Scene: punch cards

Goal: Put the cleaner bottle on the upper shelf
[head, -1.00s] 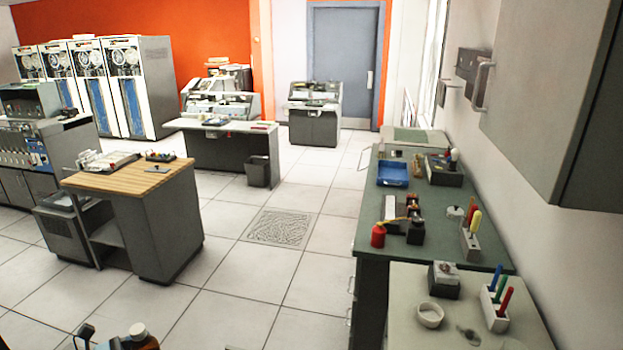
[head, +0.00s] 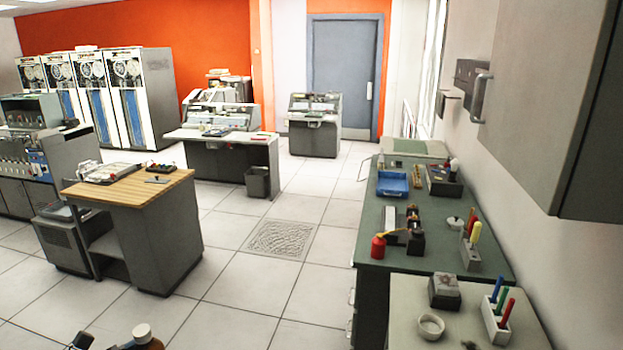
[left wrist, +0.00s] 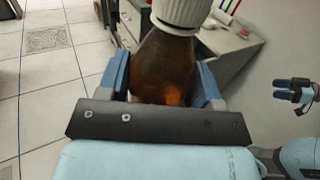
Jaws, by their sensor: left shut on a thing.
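The cleaner bottle is brown with a white cap and shows at the bottom edge of the head view (head: 146,336), where only its top is in frame. In the left wrist view the brown bottle (left wrist: 163,62) stands between the blue fingers of my left gripper (left wrist: 162,78). The left gripper is shut on its body. My right gripper (left wrist: 299,90) shows small at the right of the left wrist view; whether its fingers are open is unclear. No upper shelf can be made out clearly.
A grey wall cabinet (head: 545,95) hangs at upper right. Below it run a green-topped counter (head: 405,250) and a pale counter (head: 405,320) with pens and small items. A wood-topped cart (head: 125,197) stands left. The tiled floor (head: 235,290) between is clear.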

